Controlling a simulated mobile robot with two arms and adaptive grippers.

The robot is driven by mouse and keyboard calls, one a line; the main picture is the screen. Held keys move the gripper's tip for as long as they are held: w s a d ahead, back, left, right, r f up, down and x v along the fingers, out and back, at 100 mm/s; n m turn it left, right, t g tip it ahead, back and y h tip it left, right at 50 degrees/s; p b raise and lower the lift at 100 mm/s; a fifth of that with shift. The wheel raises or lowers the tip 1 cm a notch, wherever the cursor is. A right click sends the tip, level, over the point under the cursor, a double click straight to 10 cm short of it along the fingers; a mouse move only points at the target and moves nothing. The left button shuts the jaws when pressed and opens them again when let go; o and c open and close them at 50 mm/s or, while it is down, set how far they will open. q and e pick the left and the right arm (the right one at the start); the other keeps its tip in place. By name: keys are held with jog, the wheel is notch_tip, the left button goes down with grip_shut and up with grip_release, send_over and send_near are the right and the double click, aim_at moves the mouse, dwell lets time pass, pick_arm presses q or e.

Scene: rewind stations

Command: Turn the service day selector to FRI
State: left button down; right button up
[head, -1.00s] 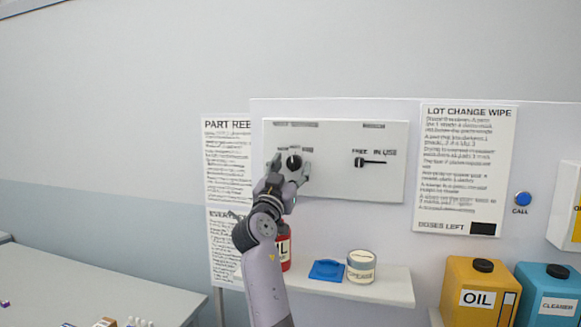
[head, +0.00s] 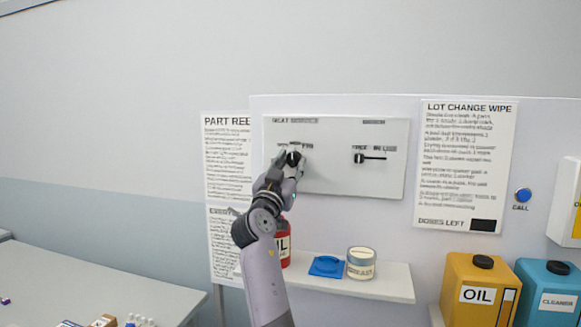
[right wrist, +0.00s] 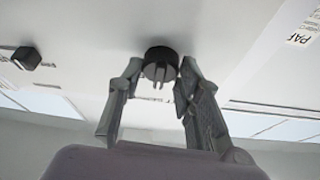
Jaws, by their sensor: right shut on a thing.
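The service day selector is a round black knob (head: 293,158) on the left half of a white wall panel (head: 335,185). Small labels sit around it, too blurred to read surely. My right gripper (head: 291,166) is at the knob, with a finger on either side. In the right wrist view the black knob (right wrist: 160,58) sits between the two fingertips (right wrist: 158,78), which are shut on it. Which day it points to cannot be made out. My left gripper is not in view.
A second black switch (head: 359,158) is on the panel's right half. A blue call button (head: 522,195) is at right.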

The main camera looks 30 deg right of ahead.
jog(key=shift+w+a+f+m+g+h+b, duration=0.15)
jog(key=shift+m+g+h+b, duration=0.4)
jog(key=shift+m+b, duration=1.3)
jog(key=shift+s+d+f+m+g+h+b, duration=0.15)
jog(key=shift+m+g+b, duration=0.75)
jog(key=shift+b, duration=1.7)
jog(key=shift+w+a+r+m+g+b, duration=0.15)
jog(key=shift+m+g, duration=0.15)
jog(key=shift+m, duration=0.3)
jog(key=shift+r+m+g+b, duration=0.15)
jog(key=shift+m+g, duration=0.1)
jog(key=shift+m, duration=0.3)
jog(key=m+g, duration=0.1)
jog(key=m, duration=0.1)
jog(key=shift+r+m, duration=0.15)
jog(key=shift+m, duration=0.25)
jog(key=shift+m+g+p, duration=0.3)
jog(key=shift+m+p, duration=0.1)
jog(key=shift+m, duration=0.3)
jog(key=o, duration=1.1)
jog(key=shift+o, duration=0.2)
